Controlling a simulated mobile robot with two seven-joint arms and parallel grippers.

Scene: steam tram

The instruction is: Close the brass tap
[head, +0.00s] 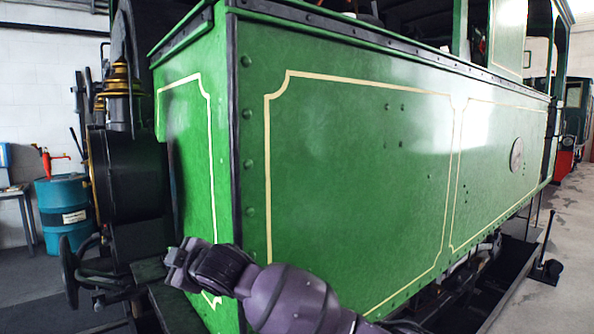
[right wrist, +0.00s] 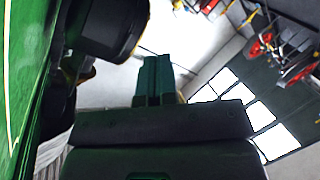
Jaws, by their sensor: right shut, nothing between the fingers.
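I cannot make out a brass tap for certain in either view. The head view shows brass-coloured rings on an upright fitting (head: 120,82) at the front of the green steam tram (head: 350,160). My right gripper (head: 176,265) is low in front of the tram's near corner, below the black round smokebox (head: 135,175). In the right wrist view its two fingers (right wrist: 153,75) are together with nothing between them, and a dark round part (right wrist: 112,28) is at upper left. My left gripper is out of view.
The tram's flat green side fills the middle and right, close to my right arm. A black handwheel (head: 68,272) is at lower left. A blue drum (head: 64,205) with a red hand pump (head: 50,160) stands behind, beside a table (head: 18,195). Open floor lies at far right.

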